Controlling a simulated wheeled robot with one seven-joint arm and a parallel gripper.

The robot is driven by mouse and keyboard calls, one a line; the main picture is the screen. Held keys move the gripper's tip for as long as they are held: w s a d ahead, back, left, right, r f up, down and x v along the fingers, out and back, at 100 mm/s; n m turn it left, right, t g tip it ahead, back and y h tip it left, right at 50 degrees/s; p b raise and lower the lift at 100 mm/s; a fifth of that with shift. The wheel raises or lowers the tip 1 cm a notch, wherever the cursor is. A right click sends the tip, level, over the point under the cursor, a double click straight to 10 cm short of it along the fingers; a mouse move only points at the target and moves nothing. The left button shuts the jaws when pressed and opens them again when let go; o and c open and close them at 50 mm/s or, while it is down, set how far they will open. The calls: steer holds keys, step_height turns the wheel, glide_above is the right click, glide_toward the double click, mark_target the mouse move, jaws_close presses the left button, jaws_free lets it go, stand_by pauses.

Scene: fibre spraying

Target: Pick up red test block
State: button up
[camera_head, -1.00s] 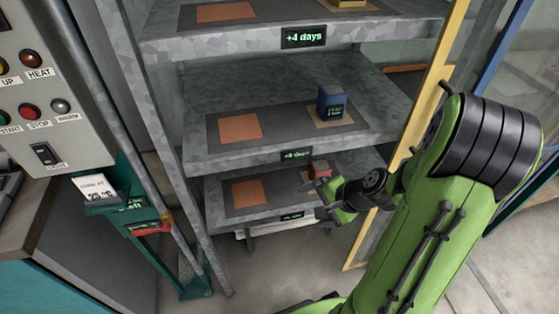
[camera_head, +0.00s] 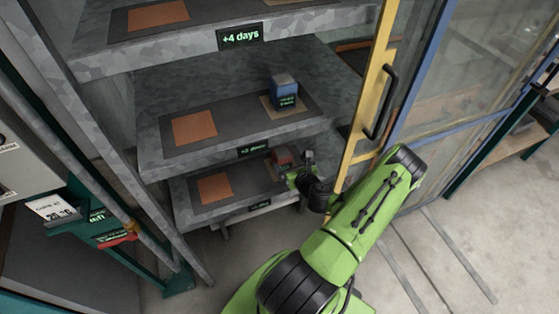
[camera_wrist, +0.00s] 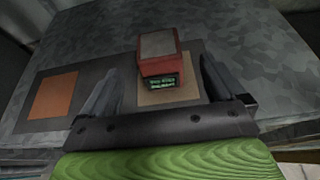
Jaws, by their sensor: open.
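The red test block (camera_head: 281,158) sits on the lowest visible shelf, on the right-hand tan square of a dark mat. In the wrist view the red block (camera_wrist: 161,62) has a grey top and a small display with green text on its front. My gripper (camera_wrist: 160,88) is open, with one finger on each side of the block's front area. The block lies ahead of and roughly between the fingertips; I cannot tell whether they touch it. In the head view my gripper (camera_head: 293,172) is at the shelf's front right, partly hiding the block.
A blue block (camera_head: 284,92) stands on the middle shelf above. An orange square (camera_head: 214,187) lies left on the low shelf (camera_head: 184,213). A yellow door frame with a black handle (camera_head: 381,102) is close to my arm on the right. Open floor lies in front.

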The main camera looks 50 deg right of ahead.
mark_target(284, 155)
steer(key=b+x, duration=0.1)
steer(key=x, duration=0.7)
steer(key=shift+w+r, duration=0.1)
steer(key=shift+r, duration=0.05)
steer(key=c, duration=1.3)
steer(key=shift+r, duration=0.1)
steer(key=shift+c, duration=0.9)
steer(key=shift+r, duration=0.1)
